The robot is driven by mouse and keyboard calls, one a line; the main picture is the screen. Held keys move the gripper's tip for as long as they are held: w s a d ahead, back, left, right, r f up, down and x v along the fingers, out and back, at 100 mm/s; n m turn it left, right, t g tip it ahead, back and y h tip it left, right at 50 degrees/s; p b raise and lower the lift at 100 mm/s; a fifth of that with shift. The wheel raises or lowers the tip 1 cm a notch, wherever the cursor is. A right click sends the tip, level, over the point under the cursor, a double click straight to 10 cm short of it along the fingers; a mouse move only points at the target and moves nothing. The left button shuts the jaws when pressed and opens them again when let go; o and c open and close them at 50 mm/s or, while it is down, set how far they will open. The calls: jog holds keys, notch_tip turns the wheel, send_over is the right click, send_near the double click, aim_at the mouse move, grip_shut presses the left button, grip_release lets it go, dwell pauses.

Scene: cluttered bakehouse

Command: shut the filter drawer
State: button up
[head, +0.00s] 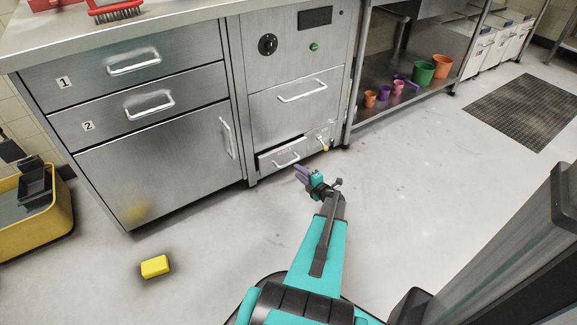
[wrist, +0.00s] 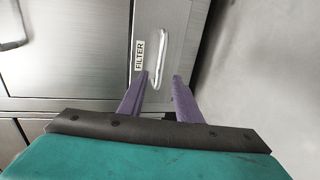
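The filter drawer (head: 270,163) is the low steel drawer at the bottom of the middle unit in the head view. It stands partly pulled out, with a dark gap above its front. In the wrist view its front (wrist: 173,27) carries a FILTER label (wrist: 139,54) and a pale bar handle (wrist: 159,58). My gripper (head: 300,173) is just in front and to the right of the drawer in the head view. In the wrist view its two purple fingers (wrist: 160,76) are apart and empty, pointing at the handle's near end. I cannot tell whether they touch it.
A small valve with a yellow tip (head: 325,146) sits right of the drawer. Coloured cups and buckets (head: 423,73) stand on a low shelf at right. A yellow sponge (head: 155,266) lies on the floor, and a yellow tub (head: 45,232) stands at far left. The floor around my gripper is clear.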

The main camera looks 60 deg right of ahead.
aim_at(288, 163)
jog(key=shift+b+x, duration=1.55)
jog(key=shift+x, duration=3.45)
grip_shut()
